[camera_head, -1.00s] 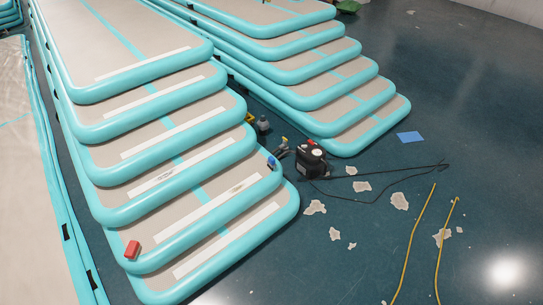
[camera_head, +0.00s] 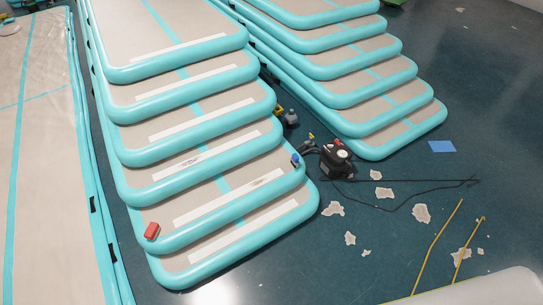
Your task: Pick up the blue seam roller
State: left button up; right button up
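A small blue object (camera_head: 296,160), which looks like the blue seam roller, sits at the right rounded edge of one of the lower tracks in the left stack (camera_head: 215,215). It is too small to make out its handle or wheel. Neither of my grippers is in view.
A black pump with a red top (camera_head: 338,158) and its dark hose stand on the floor right of the stack. A red block (camera_head: 152,231) rests on the track's front left edge. Pale scraps, yellow rods (camera_head: 436,242) and a blue sheet (camera_head: 441,146) lie on the floor.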

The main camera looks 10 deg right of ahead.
aim_at(294, 160)
jog(key=i+l+u, duration=0.15)
jog(key=l, duration=0.2)
jog(key=i+l+u, duration=0.15)
jog(key=l, duration=0.25)
jog(key=i+l+u, duration=0.15)
jog(key=l, duration=0.25)
jog(key=i+l+u, duration=0.15)
jog(key=l, duration=0.3)
jog(key=i+l+u, duration=0.2)
jog(key=l, duration=0.2)
jog(key=k, duration=0.1)
